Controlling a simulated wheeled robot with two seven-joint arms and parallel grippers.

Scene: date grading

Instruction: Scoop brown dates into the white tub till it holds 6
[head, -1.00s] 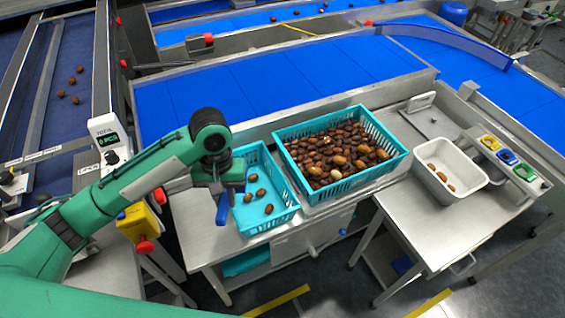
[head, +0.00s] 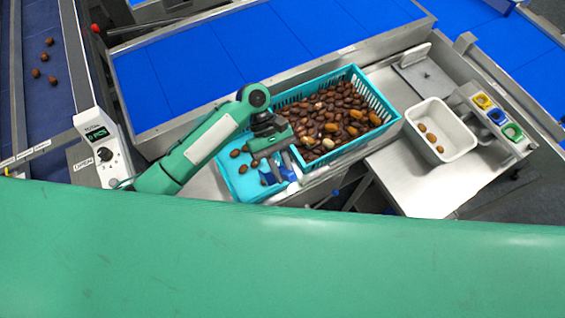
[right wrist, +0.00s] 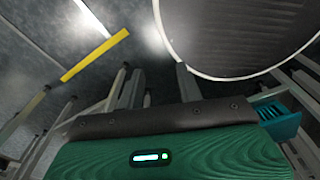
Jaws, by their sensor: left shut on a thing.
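The white tub (head: 462,142) stands on the right bench with 3 brown dates (head: 431,138) in it. The large teal crate (head: 391,118) holds many dates, mostly dark brown, some lighter. My left gripper (head: 276,160) is over the tray, near the crate's left side. It is shut on a blue thing (head: 270,179), which looks like a scoop; its far end is partly hidden.
A blue conveyor (head: 240,50) runs behind the crate. My green arm covers the lower part of the head view. The bench around the tub is mostly clear.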

